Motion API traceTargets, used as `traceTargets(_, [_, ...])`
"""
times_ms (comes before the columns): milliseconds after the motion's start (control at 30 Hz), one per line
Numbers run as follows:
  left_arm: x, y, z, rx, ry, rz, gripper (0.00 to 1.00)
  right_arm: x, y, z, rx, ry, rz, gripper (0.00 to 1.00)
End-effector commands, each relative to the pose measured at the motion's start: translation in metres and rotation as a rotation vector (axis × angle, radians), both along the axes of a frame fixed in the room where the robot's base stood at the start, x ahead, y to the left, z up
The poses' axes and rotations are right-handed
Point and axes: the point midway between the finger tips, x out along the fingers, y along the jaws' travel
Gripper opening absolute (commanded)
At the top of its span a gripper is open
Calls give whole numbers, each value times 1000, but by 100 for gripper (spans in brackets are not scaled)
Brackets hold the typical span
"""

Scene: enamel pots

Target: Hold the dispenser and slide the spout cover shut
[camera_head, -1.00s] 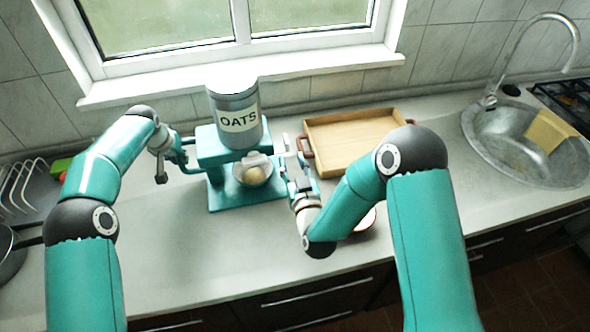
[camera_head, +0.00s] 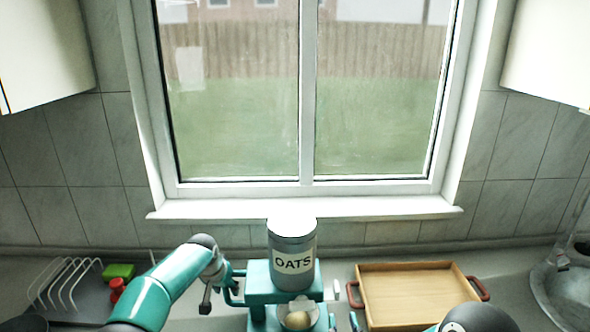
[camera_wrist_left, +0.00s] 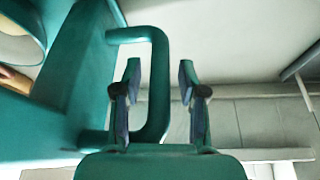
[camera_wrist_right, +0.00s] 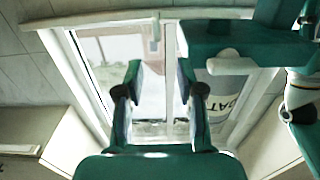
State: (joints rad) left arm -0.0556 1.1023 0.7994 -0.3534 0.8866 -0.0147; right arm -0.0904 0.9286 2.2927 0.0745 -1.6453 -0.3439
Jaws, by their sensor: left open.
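The teal dispenser (camera_head: 259,283) carries a grey canister labelled OATS (camera_head: 292,258). Its side handle (camera_wrist_left: 160,90) lies between the fingers of my open left gripper (camera_wrist_left: 159,72), with gaps on both sides. In the head view my left gripper (camera_head: 224,285) is at the dispenser's left side. The white spout cover (camera_head: 298,302) is small and partly hard to make out under the canister; a white knob (camera_wrist_right: 228,62) shows in the right wrist view. My right gripper (camera_wrist_right: 160,75) is open and empty, beside the dispenser; its fingertips are apart from the knob.
A bowl (camera_head: 299,320) with pale contents is under the spout, cut by the frame edge. A wooden tray (camera_head: 405,270) stands to the right. A dish rack (camera_head: 65,285), a green sponge (camera_head: 118,271) and a red bottle (camera_head: 117,288) are left. The window is behind.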

Motion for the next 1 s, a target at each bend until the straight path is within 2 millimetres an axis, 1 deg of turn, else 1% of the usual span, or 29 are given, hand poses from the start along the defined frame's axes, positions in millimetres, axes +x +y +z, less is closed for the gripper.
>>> traceTargets(333, [0, 0, 0, 0, -1, 0, 41, 0, 0, 0, 0, 0, 0, 38])
traceTargets(467, [0, 0, 6, 0, -2, 0, 41, 0, 0, 0, 0, 0, 0, 38])
traceTargets(1000, [1, 0, 59, -1, -5, 0, 41, 0, 0, 0, 0, 0, 0, 38])
